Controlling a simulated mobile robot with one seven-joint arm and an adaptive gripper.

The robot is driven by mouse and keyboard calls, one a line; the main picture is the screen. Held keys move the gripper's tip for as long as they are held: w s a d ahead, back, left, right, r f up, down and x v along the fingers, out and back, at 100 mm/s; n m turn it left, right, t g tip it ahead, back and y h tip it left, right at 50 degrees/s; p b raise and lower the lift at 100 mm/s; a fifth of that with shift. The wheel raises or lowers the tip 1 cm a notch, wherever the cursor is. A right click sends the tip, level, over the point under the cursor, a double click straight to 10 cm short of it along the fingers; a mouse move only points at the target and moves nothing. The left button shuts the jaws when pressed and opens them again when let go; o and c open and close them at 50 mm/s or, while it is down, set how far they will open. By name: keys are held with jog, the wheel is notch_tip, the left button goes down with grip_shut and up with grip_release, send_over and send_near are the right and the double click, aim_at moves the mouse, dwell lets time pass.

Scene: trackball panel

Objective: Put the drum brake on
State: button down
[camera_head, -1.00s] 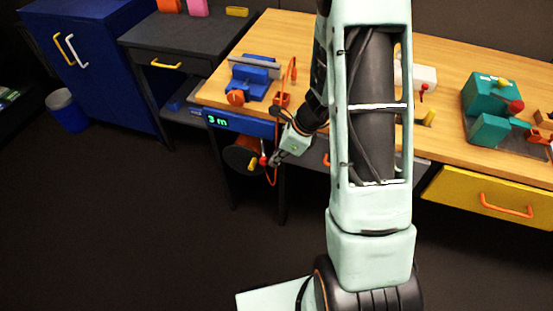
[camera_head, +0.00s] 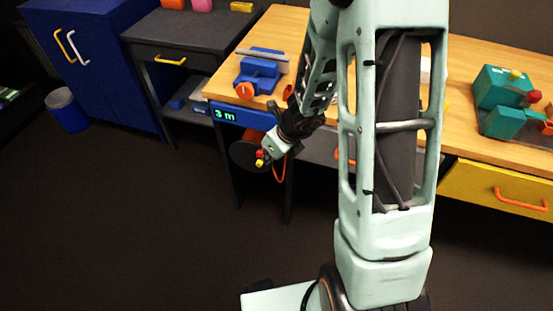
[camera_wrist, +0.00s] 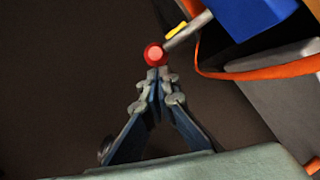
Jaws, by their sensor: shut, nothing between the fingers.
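The brake lever's red knob (camera_wrist: 154,54) sits on the end of a grey rod (camera_wrist: 188,33) in the wrist view. My gripper (camera_wrist: 158,73) is shut and empty, its fingertips right at the knob's near side; they look in contact, but I cannot be sure. In the head view the red knob (camera_head: 260,153) shows beside a yellow knob (camera_head: 259,163), in front of the dark drum (camera_head: 241,155) under the bench's left end. My gripper (camera_head: 265,156) partly covers this spot. A yellow piece (camera_wrist: 177,30) also shows beside the rod in the wrist view.
A blue panel reading "3 m" (camera_head: 240,115) is on the bench front above the drum. An orange cable (camera_wrist: 265,72) hangs close to the right of my fingers. A blue vise (camera_head: 262,73) stands on the bench. The floor left of the drum is clear.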

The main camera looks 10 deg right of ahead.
aim_at(258, 155)
jog(key=shift+w+a, duration=0.35)
jog(key=shift+a, duration=0.4)
jog(key=shift+w+a, duration=0.35)
jog(key=shift+a, duration=0.4)
jog(key=shift+w+a+r, duration=0.1)
jog(key=shift+a+r, duration=0.05)
jog(key=shift+r, duration=0.05)
